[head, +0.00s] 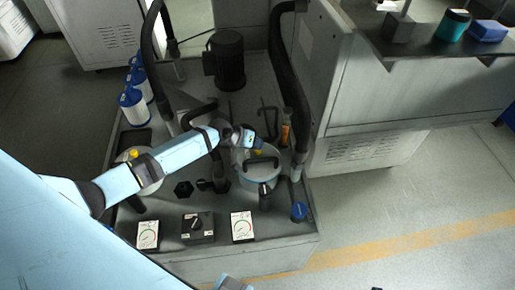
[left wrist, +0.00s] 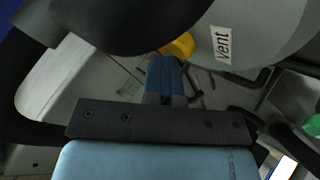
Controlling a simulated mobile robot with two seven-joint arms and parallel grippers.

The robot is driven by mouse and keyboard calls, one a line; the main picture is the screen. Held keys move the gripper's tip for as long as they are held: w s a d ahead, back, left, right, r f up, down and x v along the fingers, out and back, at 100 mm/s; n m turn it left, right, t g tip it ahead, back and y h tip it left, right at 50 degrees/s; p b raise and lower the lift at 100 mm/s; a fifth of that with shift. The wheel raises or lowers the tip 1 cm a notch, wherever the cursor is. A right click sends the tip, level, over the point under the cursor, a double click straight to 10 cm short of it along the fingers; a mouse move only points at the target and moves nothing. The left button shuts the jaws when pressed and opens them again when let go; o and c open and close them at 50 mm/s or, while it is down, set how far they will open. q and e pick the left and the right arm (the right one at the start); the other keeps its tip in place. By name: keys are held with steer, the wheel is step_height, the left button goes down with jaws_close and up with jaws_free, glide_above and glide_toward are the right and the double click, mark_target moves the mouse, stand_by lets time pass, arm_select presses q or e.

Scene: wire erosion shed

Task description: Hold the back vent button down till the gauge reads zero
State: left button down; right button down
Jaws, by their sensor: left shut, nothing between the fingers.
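My left gripper (head: 255,144) reaches in from the left over the right-hand round housing (head: 262,177). It is shut and empty. Its blue fingers also show in the left wrist view (left wrist: 165,78). A yellow button (left wrist: 182,45) sits right at the fingertips, beside a white "vent" label (left wrist: 222,45); the fingers partly cover it, and I cannot tell whether they press it. In the head view a bit of that yellow (head: 257,152) shows under the gripper. Another yellow button (head: 134,154) tops the left housing. Two dial gauges, left (head: 148,234) and right (head: 242,226), face up; their readings are too small to tell.
A black knob box (head: 197,226) stands between the gauges. Thick black hoses (head: 286,80) rise beside the work area, and a dark motor (head: 229,62) stands behind. Blue-and-white filter cartridges (head: 134,106) line the left edge. A grey cabinet (head: 420,90) blocks the right; the floor beyond is clear.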

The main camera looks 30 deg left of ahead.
arm_select(q)
steer(key=shift+r, duration=0.1)
steer(key=shift+r+p, duration=0.85)
steer(key=shift+p, duration=0.05)
step_height(320, 180, up, 5)
steer(key=p, duration=0.4)
steer(key=shift+p, duration=0.35)
